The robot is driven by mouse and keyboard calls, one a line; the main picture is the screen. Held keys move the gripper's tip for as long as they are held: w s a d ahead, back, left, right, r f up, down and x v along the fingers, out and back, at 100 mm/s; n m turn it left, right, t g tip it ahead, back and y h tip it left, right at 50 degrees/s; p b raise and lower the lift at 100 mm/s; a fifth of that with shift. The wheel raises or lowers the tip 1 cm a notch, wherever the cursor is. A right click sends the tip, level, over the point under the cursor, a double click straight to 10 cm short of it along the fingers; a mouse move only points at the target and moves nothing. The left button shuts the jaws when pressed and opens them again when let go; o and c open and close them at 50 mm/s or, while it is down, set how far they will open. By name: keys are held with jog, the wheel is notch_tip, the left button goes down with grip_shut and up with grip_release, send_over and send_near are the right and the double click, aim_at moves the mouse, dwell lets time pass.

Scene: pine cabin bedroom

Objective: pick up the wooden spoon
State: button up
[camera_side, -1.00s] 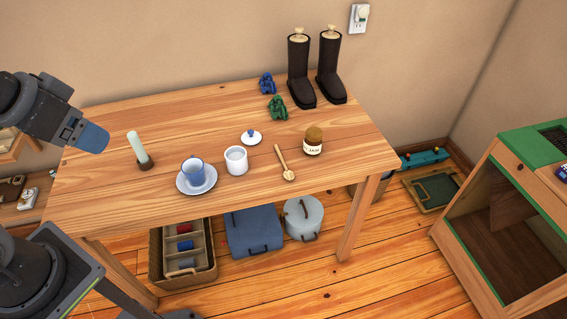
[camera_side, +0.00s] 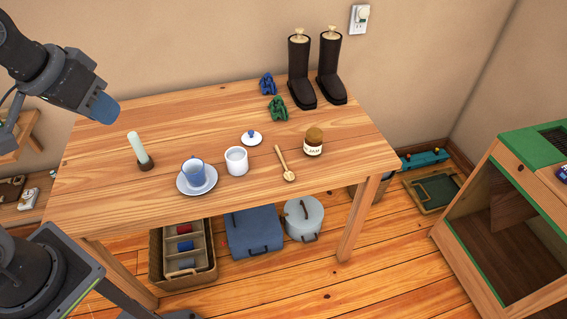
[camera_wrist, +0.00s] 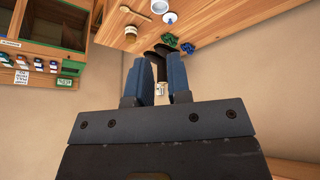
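The wooden spoon (camera_side: 284,161) lies on the wooden table in the side view, between the white mug and the jam jar. Its bowl end points toward the table's front edge. My gripper (camera_side: 104,109) is high over the left end of the table, well away from the spoon. In the wrist view my gripper (camera_wrist: 163,82) has its two blue fingers apart with nothing held between them.
Near the spoon stand the jam jar (camera_side: 313,143), white mug (camera_side: 236,161) and lid (camera_side: 251,138). A cup on a saucer (camera_side: 209,186) and a candle (camera_side: 139,150) are further left. Boots (camera_side: 301,72) and blue and green figures (camera_side: 278,108) are behind. The table's front right is clear.

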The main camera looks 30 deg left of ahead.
jog(key=w+d+n+g, duration=0.1)
jog(key=w+d+n, duration=0.15)
jog(key=w, duration=1.15)
jog(key=n+g+h, duration=0.1)
jog(key=n+g, duration=0.2)
jog(key=n, duration=0.3)
send_over(281, 159)
jog(key=a, duration=0.1)
jog(key=f, duration=3)
jog(key=shift+s+f, duration=0.15)
jog(key=shift+s, duration=0.15)
jog(key=shift+w+d+f, duration=0.1)
jog(key=shift+d+f, duration=0.05)
jog(key=shift+f, duration=0.85)
jog(key=shift+w+d+f, duration=0.1)
jog(key=shift+d+f, duration=0.05)
jog(key=shift+f, duration=0.8)
jog(key=shift+w+d+f, duration=0.1)
jog(key=shift+d+f, duration=0.05)
jog(key=shift+f, duration=0.85)
grip_shut()
